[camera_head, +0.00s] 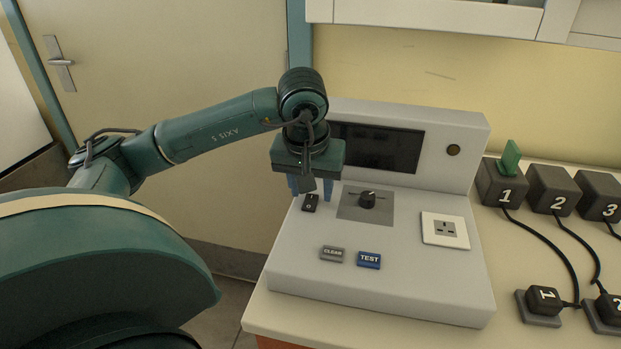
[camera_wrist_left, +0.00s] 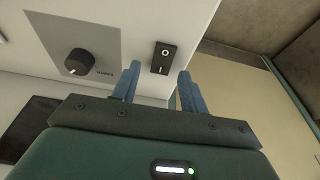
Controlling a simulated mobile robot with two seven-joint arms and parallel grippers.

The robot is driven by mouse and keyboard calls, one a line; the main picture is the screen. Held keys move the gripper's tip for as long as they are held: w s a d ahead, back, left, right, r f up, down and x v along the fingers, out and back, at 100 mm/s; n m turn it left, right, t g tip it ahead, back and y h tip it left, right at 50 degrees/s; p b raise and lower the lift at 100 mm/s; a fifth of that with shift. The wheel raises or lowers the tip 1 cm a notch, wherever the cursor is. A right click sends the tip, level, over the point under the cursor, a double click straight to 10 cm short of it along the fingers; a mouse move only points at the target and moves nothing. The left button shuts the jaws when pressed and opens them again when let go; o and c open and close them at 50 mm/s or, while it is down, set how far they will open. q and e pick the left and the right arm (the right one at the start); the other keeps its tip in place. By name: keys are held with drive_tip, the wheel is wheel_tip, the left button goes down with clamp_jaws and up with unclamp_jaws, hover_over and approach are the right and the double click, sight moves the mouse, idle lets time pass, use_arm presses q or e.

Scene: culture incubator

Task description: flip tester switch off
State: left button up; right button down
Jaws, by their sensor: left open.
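The tester (camera_head: 400,265) is a light grey console with a dark screen (camera_head: 376,147), standing on the counter. Its black rocker switch (camera_head: 310,203) is at the left of the sloped panel; it also shows in the left wrist view (camera_wrist_left: 164,58) with a white circle mark. I cannot tell clearly which side of the rocker is pressed. My left gripper (camera_head: 310,188) is above the switch, pointing down, with its blue fingers apart and empty. In the wrist view the switch lies just beyond and between the fingertips (camera_wrist_left: 157,76). My right gripper is not in view.
A black knob (camera_head: 367,199) sits right of the switch. CLEAR (camera_head: 332,254) and TEST (camera_head: 369,260) buttons are nearer the front, and a white socket (camera_head: 445,229) is at the right. Numbered dark blocks (camera_head: 553,189) with cables stand on the counter (camera_head: 515,335) further right.

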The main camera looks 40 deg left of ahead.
use_arm(q)
drive_tip(key=p+v, duration=0.1)
drive_tip(key=v, duration=0.7)
wheel_tip(320, 180, up, 5)
drive_tip(key=p, duration=0.3)
hover_over(309, 206)
drive_tip(key=s, duration=0.1)
drive_tip(key=shift+s+d, duration=0.25)
drive_tip(key=shift+d, duration=0.1)
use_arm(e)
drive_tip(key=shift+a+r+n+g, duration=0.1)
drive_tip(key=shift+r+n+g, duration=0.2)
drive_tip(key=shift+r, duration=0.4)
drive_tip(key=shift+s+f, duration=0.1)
